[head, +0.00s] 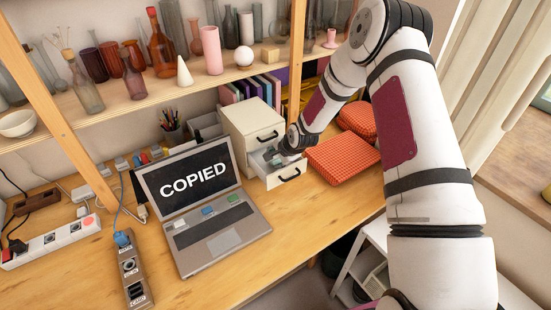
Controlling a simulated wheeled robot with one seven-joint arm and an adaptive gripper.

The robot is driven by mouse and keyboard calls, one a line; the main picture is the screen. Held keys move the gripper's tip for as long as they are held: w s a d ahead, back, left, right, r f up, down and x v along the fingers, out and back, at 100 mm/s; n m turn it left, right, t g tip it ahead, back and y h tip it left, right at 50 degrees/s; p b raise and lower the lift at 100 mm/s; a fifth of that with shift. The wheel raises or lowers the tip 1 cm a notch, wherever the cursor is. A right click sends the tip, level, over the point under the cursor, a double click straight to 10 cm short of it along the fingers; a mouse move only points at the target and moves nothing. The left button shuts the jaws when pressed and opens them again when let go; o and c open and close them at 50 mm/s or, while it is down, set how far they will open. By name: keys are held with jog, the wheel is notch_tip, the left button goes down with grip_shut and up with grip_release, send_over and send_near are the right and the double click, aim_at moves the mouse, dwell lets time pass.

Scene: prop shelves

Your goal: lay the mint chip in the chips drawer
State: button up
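The chips drawer (287,178) is the lower drawer of a small cream cabinet (250,128), and it is pulled out. My gripper (276,160) is at the open drawer, reaching down over its inside. It is small and dark here, and I cannot make out whether its fingers are apart or closed. A small pale grey-green patch shows by the fingers; I cannot tell if it is the mint chip, or whether it is held. Small white (180,224), blue (208,210) and green (233,198) pieces lie on the laptop (208,215).
The laptop screen reads "COPIED". A red checked case (342,158) lies close right of the drawer. A power strip (50,242) and a dark socket box (131,270) are at the left. A shelf of vases and bottles runs above. The desk front is clear.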

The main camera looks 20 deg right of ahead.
jog(key=shift+r, duration=0.1)
jog(key=v, duration=1.2)
dwell(0.7)
